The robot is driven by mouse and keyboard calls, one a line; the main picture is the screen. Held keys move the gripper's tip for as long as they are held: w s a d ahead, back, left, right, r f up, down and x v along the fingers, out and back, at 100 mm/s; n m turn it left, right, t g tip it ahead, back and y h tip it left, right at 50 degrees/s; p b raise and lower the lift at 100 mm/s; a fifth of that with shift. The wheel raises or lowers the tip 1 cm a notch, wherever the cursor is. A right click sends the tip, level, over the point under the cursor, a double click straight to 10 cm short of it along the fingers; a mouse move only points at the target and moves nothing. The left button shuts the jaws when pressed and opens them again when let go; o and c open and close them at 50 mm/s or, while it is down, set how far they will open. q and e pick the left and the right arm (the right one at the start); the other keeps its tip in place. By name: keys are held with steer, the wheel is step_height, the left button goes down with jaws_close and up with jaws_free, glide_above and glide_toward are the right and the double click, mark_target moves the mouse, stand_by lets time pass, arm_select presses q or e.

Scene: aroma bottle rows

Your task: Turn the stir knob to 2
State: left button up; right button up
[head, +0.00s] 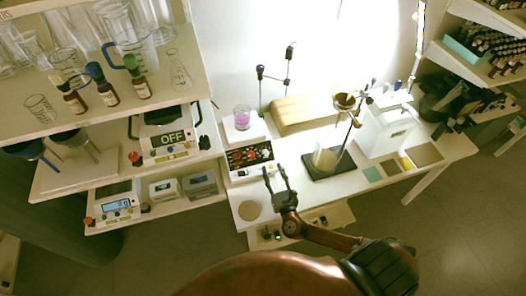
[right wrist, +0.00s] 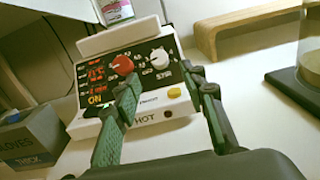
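The hotplate stirrer (head: 250,157) stands on the white bench, and its black control panel also shows in the right wrist view (right wrist: 95,92). The panel carries a red knob (right wrist: 122,65) and a white knob (right wrist: 160,58) with white marks around it. Which is the stir knob, and its exact setting, I cannot read surely. Red digits and "ON" are lit at the panel's left. My right gripper (head: 273,170) is open and empty in front of the panel, its fingertips (right wrist: 160,80) spread below the knobs. My left gripper is not in view.
A beaker of pink liquid (head: 242,118) stands on the stirrer. A grey glove box (right wrist: 32,140) sits left of the stirrer.

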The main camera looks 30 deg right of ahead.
mark_target(266, 154)
steer(key=x, duration=0.6)
steer(key=shift+w, duration=0.4)
steer(key=shift+w+d, duration=0.1)
steer(key=shift+w, duration=0.2)
steer(key=shift+r, duration=0.1)
steer(key=c, duration=1)
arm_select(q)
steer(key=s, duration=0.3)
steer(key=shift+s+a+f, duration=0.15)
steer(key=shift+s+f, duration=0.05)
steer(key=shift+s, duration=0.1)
arm_select(e)
jaws_close()
